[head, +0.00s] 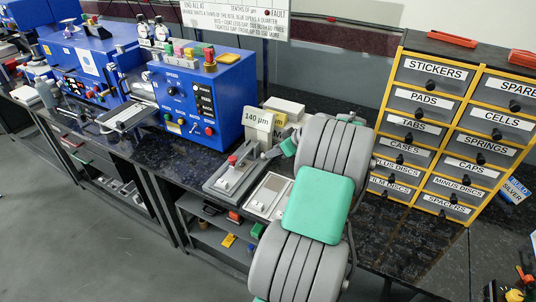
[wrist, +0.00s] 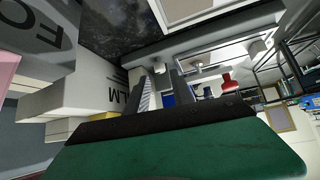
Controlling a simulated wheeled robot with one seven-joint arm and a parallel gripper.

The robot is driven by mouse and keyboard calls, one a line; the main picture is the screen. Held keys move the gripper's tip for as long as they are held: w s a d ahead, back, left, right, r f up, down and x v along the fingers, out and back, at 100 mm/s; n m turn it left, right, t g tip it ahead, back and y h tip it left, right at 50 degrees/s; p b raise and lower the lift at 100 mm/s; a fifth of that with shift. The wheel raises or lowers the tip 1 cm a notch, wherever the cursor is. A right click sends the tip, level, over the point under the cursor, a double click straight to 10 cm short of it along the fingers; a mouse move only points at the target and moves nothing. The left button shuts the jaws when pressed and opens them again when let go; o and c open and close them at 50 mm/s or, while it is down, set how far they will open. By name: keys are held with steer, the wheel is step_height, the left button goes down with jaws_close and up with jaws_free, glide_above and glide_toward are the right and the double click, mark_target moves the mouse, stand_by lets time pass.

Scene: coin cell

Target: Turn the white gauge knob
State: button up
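My gripper (head: 271,152) is at the bench, beside the grey device with a red knob (head: 232,160) and just below the "140 µm" sign (head: 258,121). In the wrist view its two fingers (wrist: 161,92) stand apart with a gap between them, and I see nothing held. The red knob (wrist: 228,83) shows there to the right of the fingers. A small pale piece lies just beyond the fingertips, but I cannot tell if it is the white gauge knob. In the head view my arm and gripper hide part of this area.
A blue machine (head: 220,105) with coloured knobs stands left of my gripper, with small round dials behind it. A labelled drawer cabinet (head: 425,110) stands to the right. A light flat panel device (head: 268,196) lies close to my arm. Dark bench top is bare behind my arm.

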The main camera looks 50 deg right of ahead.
steer(key=x, duration=0.4)
steer(key=shift+w+f, duration=0.25)
steer(key=shift+c, duration=0.4)
jaws_close()
